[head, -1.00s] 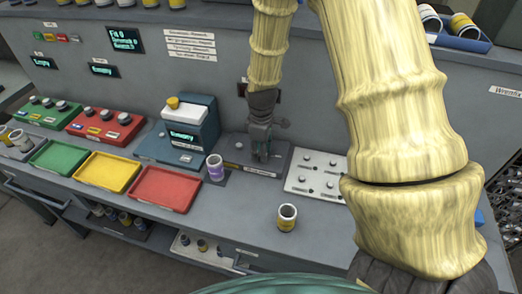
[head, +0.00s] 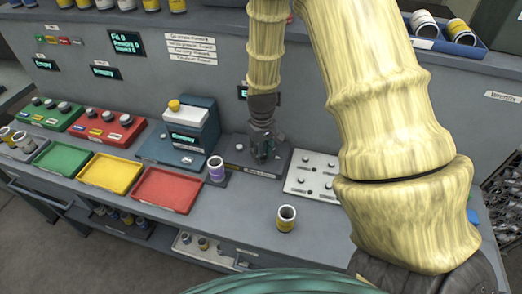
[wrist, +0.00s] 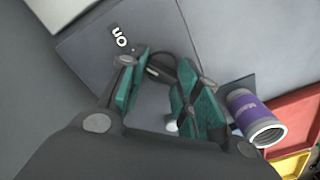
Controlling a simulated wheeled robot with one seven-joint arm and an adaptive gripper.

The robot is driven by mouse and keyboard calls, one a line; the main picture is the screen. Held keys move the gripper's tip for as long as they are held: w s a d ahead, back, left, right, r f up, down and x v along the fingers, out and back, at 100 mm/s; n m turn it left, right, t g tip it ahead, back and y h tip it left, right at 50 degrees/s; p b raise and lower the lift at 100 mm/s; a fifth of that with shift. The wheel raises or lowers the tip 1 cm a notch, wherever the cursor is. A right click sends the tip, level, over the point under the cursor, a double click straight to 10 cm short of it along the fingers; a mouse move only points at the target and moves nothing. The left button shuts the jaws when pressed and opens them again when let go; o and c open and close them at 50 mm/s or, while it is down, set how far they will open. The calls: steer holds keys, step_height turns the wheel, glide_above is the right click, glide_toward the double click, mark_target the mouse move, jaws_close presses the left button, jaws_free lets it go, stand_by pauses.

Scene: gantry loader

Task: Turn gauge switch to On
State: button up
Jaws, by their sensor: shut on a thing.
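My gripper (head: 263,152) is low over the dark grey gauge plate (head: 235,158) at the middle of the bench. In the wrist view its two green-padded fingers (wrist: 165,95) are on either side of a small dark switch part (wrist: 162,68), and they are shut on it. The switch is mostly hidden by the fingers, so its exact angle cannot be told. A small pale knob (wrist: 172,126) shows below, between the fingers.
A purple-banded can (head: 216,169) stands close left of the plate, and a white panel with small knobs (head: 300,184) is close right. A yellow-banded can (head: 286,217) stands in front. A tester with a yellow button (head: 185,125) and a red tray (head: 168,190) are further left.

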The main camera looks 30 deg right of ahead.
mark_target(262, 155)
steer(key=shift+s+m+p, duration=0.2)
steer(key=shift+m+p, duration=0.1)
steer(key=shift+m, duration=1.3)
steer(key=o, duration=1)
steer(key=shift+w, duration=0.1)
steer(key=shift+c, duration=0.2)
steer(key=shift+w+d+r, duration=0.1)
steer(key=shift+r, duration=0.2)
steer(key=shift+o, duration=0.4)
step_height(262, 155, up, 11)
steer(key=shift+s+r, duration=0.2)
steer(key=shift+w, duration=0.15)
steer(key=shift+r, duration=0.1)
